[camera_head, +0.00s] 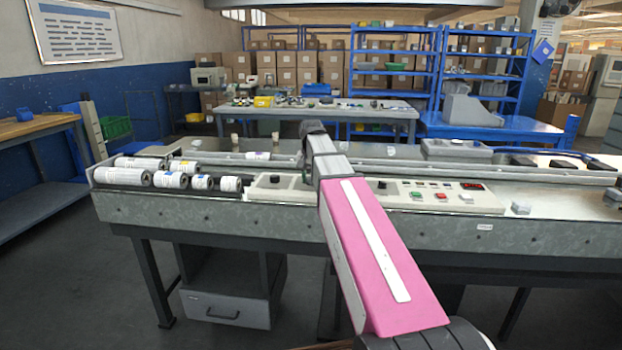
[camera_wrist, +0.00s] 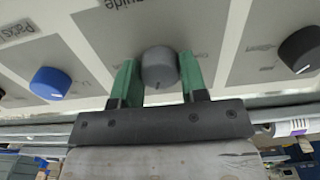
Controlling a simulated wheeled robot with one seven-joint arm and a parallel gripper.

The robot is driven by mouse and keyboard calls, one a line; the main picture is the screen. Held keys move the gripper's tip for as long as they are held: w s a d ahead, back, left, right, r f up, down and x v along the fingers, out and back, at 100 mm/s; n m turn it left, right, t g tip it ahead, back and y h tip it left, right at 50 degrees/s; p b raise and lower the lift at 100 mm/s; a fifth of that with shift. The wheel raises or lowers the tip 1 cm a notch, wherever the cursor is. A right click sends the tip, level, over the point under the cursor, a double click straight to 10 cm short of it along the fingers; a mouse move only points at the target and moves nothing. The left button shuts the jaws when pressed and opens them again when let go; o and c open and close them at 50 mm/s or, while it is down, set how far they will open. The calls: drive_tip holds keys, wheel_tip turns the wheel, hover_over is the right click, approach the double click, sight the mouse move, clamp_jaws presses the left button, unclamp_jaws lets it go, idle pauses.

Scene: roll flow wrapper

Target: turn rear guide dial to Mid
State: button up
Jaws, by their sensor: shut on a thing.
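A grey round dial (camera_wrist: 158,68) stands on a panel in the middle of the wrist view, under a partly cut-off label ending in "guide". My gripper (camera_wrist: 157,76) has its green fingers on either side of this dial and is shut on it. A small mark shows near the dial's lower edge; I cannot tell exactly which position it points to. The printed position words beside it are too small or hidden to read. In the head view my pink and grey arm reaches over the machine and hides the dial and fingertips.
A blue dial (camera_wrist: 50,83) sits left of the gripper and a black dial (camera_wrist: 299,50) right of it. The head view shows the control panel (camera_head: 455,200) with buttons and a red display, and several white rolls (camera_head: 172,180) at the machine's left end.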

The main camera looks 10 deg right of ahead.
drive_tip(key=shift+m, duration=0.6)
drive_tip(key=o, duration=0.9)
drive_tip(key=shift+r, duration=0.1)
wheel_tip(320, 180, up, 11)
drive_tip(key=shift+f, duration=0.2)
